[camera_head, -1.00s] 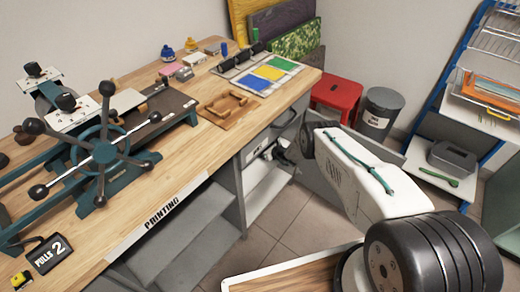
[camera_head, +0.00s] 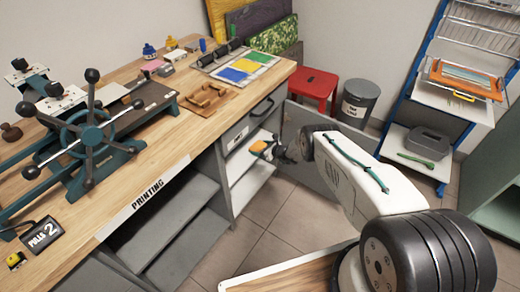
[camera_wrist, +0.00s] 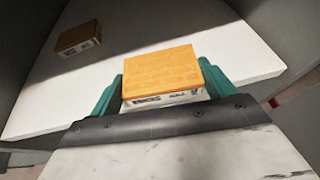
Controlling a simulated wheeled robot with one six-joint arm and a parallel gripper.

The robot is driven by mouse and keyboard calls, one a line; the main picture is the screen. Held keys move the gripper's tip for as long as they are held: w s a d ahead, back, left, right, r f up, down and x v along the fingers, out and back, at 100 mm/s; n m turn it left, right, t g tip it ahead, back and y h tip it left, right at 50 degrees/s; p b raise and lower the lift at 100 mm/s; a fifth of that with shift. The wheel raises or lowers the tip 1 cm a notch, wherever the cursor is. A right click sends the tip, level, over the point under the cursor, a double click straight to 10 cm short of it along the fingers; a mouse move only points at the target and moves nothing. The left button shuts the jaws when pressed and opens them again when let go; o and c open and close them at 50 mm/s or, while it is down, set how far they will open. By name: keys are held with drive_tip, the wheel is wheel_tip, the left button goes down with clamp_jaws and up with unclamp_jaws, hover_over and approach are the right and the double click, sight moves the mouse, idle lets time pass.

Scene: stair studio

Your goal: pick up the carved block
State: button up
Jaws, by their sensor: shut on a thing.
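A carved block (camera_wrist: 160,72) with an orange-brown top and a pale side bearing dark marks sits between the green fingers of my gripper (camera_wrist: 164,88) in the wrist view. The fingers are shut on its two sides. In the head view the block (camera_head: 259,147) shows at the left end of my gripper (camera_head: 270,150), by the open cabinet under the bench. A second, similar block (camera_wrist: 78,37), darker brown on top, lies on the white shelf (camera_wrist: 215,50) beyond and to the left of the held one.
The grey cabinet door (camera_head: 318,137) stands open behind my arm. The printing bench (camera_head: 187,133) with its press (camera_head: 98,145) is to the left. A red stool (camera_head: 313,88), a grey bin (camera_head: 358,102) and a blue-framed rack (camera_head: 397,95) stand behind. Tiled floor (camera_head: 268,245) is clear below.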

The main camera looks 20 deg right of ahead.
drive_tip(key=shift+s+d, duration=0.2)
drive_tip(key=o, duration=0.9)
drive_tip(key=shift+o, duration=0.2)
drive_tip(key=v, duration=0.7)
drive_tip(key=shift+s+d, duration=0.15)
drive_tip(key=shift+s, duration=0.15)
drive_tip(key=shift+r, duration=0.15)
